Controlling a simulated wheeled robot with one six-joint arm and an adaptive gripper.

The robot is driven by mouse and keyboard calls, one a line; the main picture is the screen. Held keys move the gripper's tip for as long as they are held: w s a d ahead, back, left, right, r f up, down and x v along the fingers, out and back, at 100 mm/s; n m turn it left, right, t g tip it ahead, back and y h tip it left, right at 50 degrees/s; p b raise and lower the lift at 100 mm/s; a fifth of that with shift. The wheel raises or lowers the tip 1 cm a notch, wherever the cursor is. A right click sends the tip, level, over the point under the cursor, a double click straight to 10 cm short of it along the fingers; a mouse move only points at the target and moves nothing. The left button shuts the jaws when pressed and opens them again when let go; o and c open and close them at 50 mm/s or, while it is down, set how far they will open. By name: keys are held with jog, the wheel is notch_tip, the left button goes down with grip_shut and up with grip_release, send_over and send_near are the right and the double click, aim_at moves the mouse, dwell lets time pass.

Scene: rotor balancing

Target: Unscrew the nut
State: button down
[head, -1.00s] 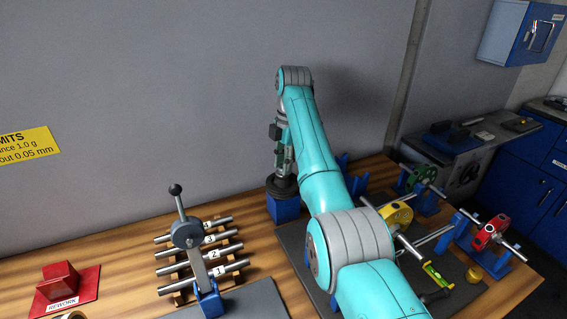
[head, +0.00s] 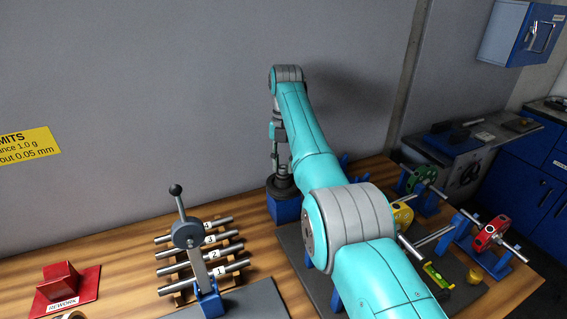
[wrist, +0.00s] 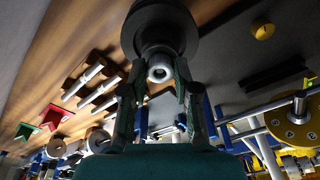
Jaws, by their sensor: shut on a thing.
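A silver ring-shaped nut (wrist: 160,73) shows in the wrist view at the end of a dark round body (wrist: 158,22). My gripper (wrist: 158,78) is shut on the nut, one dark green finger on each side. In the head view my gripper (head: 277,163) points down over a black disc (head: 281,187) on a blue stand (head: 286,210) at the back of the bench. The nut cannot be made out in the head view, and its thread is hidden.
Numbered shafts (head: 213,254) lie on a rack left of the blue stand. A lever device (head: 188,236) stands in front of them. Yellow (head: 402,214), red (head: 489,238) and green (head: 417,180) rotors stand to the right. A red rework block (head: 62,280) is far left.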

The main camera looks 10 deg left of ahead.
jog(key=shift+n, duration=1.2)
jog(key=c, duration=0.8)
grip_release()
jog(key=shift+c, duration=0.6)
jog(key=shift+s, duration=0.1)
